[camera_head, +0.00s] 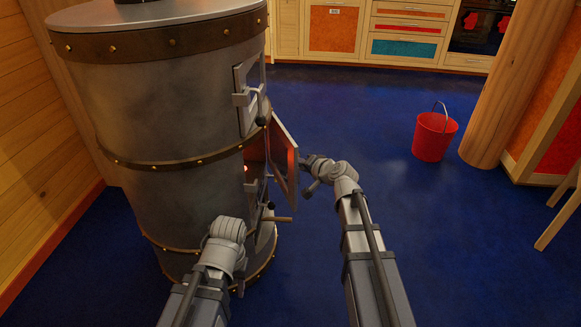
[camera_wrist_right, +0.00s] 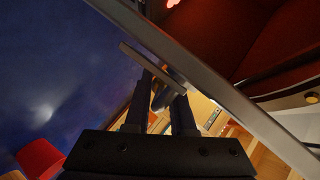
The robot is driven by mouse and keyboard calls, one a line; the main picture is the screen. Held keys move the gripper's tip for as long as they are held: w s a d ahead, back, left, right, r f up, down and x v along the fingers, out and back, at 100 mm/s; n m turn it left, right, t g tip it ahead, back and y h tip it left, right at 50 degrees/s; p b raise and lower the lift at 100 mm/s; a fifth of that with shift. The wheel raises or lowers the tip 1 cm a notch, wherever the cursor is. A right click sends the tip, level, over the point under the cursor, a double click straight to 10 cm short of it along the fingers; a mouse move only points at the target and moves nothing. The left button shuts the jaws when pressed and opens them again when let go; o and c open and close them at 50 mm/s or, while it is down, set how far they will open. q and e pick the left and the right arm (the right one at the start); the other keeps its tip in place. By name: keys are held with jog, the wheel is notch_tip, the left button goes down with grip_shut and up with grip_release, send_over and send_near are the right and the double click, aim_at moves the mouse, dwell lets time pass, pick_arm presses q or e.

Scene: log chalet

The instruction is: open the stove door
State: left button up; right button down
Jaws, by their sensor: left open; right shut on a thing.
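The stove (camera_head: 160,115) is a grey metal cylinder with riveted brass bands, at the left in the head view. Its middle door (camera_head: 284,160) stands swung out from the body, with an orange glow in the opening behind it. My right gripper (camera_head: 306,164) is at the outer side of this door. In the right wrist view its fingers (camera_wrist_right: 160,95) are shut on the door handle (camera_wrist_right: 150,64), beside the door's pale edge (camera_wrist_right: 215,90). My left gripper (camera_head: 240,282) is open, low beside the stove's front; its fingers are mostly hidden behind my wrist.
A smaller upper door (camera_head: 248,95) and a lower wooden-ended handle (camera_head: 277,219) are on the stove's front. A red bucket (camera_head: 433,137) stands on the blue floor (camera_head: 350,120) to the right, near a log post (camera_head: 515,85). The floor between is clear.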

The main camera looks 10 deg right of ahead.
jog(key=shift+w+d+r, duration=0.15)
jog(key=shift+w+d, duration=0.05)
jog(key=shift+w, duration=0.15)
jog(key=c, duration=0.9)
grip_release()
jog(key=shift+c, duration=0.2)
jog(key=shift+s+a, duration=0.1)
jog(key=shift+s, duration=0.05)
pick_arm(q)
jog(key=shift+r, duration=0.1)
pick_arm(e)
jog(key=shift+s, duration=0.15)
